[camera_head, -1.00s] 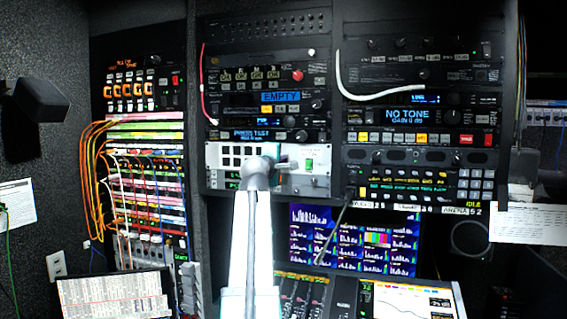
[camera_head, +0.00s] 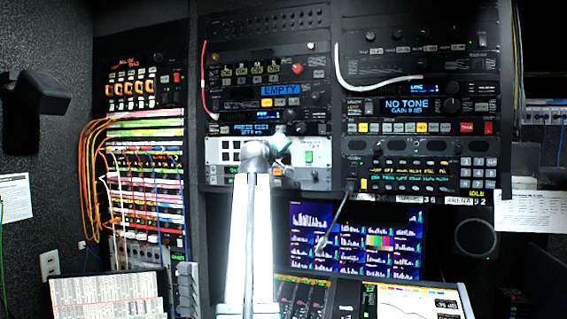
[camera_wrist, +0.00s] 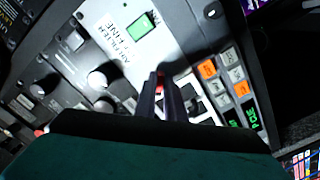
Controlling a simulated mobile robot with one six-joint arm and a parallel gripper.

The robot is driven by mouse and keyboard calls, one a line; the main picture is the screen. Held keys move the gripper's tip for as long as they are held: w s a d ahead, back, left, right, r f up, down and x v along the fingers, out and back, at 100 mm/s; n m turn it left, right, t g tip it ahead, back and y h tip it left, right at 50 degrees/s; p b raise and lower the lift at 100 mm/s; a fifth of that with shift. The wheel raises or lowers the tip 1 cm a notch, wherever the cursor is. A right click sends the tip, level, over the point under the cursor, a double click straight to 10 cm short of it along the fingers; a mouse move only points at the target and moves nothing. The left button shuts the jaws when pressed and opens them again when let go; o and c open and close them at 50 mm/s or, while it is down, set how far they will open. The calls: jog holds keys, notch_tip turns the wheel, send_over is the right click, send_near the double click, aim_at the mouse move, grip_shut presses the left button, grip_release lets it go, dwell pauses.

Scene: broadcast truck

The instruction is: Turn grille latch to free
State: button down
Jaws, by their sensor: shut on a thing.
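My gripper (camera_wrist: 160,84) shows in the wrist view with its two dark fingers close together against a light grey unit. The fingers are shut on a small part, which I take to be the grille latch; a bit of red (camera_wrist: 160,88) shows between the fingertips. The fingers hide most of it, so its angle cannot be read. The light grey unit (camera_head: 213,151) shows in the head view, where my arm and wrist cover its middle. A lit green square (camera_wrist: 141,27) with printed lettering beside it is on the panel near the fingers.
White round knobs (camera_wrist: 97,78) stand out from a panel close to the fingers. Orange and white buttons (camera_wrist: 208,69) lie on the other side. A red cable (camera_head: 205,80) hangs above the unit on the left. A monitor (camera_head: 352,240) is below right.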

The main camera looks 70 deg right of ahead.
jog(key=shift+f+m+b, duration=0.15)
jog(key=shift+m+b, duration=1.85)
jog(key=shift+m, duration=0.4)
jog(key=shift+f+m+b, duration=0.1)
jog(key=shift+m+b, duration=1.9)
jog(key=shift+m, duration=0.4)
jog(key=c, duration=1.9)
grip_release()
jog(key=shift+r, duration=0.15)
jog(key=shift+o, duration=0.2)
jog(key=shift+a, duration=0.2)
